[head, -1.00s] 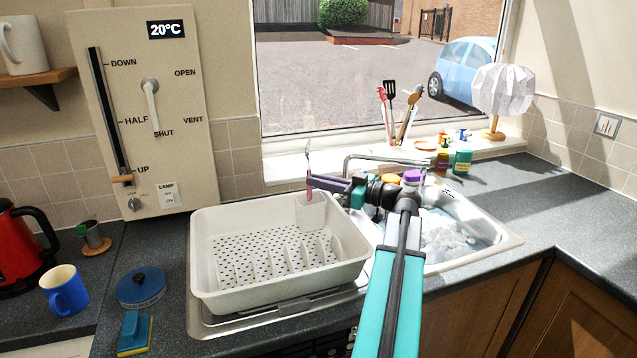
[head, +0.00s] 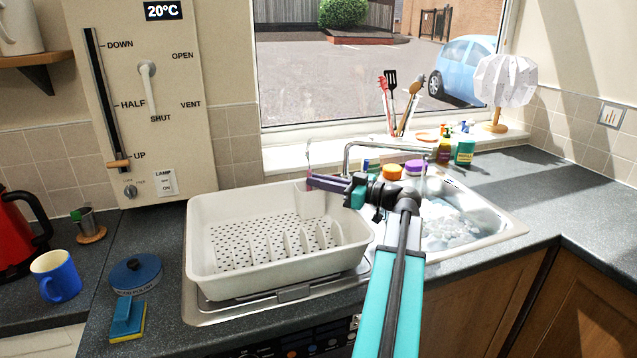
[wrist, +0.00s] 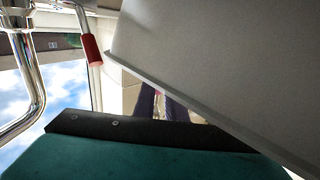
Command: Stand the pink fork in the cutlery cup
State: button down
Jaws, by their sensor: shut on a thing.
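The pink fork (head: 309,159) stands about upright in the head view, tines up, at the back right corner of the white dish rack (head: 208,270). My gripper (head: 311,181) is shut on its pink handle, reaching in from the right. The cutlery cup (head: 309,201) is the pale compartment in that rack corner, just below my fingertips. I cannot tell whether the fork's lower end is inside the cup. In the wrist view, a pale wall covers the upper right and hides most of the fork; my fingertips (wrist: 160,102) show only partly.
The steel sink (head: 470,225) with suds lies right of the rack, its tap (head: 348,155) close behind my gripper. An orange-topped jar (head: 391,171) and a purple-topped jar (head: 414,168) stand behind my wrist. A utensil pot (head: 399,128) stands on the sill.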

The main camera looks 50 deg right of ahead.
dwell(0.3)
jog(key=c, duration=1.7)
grip_release()
jog(key=shift+s, duration=0.15)
jog(key=b+v, duration=0.2)
jog(key=v, duration=1.1)
jog(key=shift+s+d, duration=0.15)
jog(key=shift+s, duration=0.1)
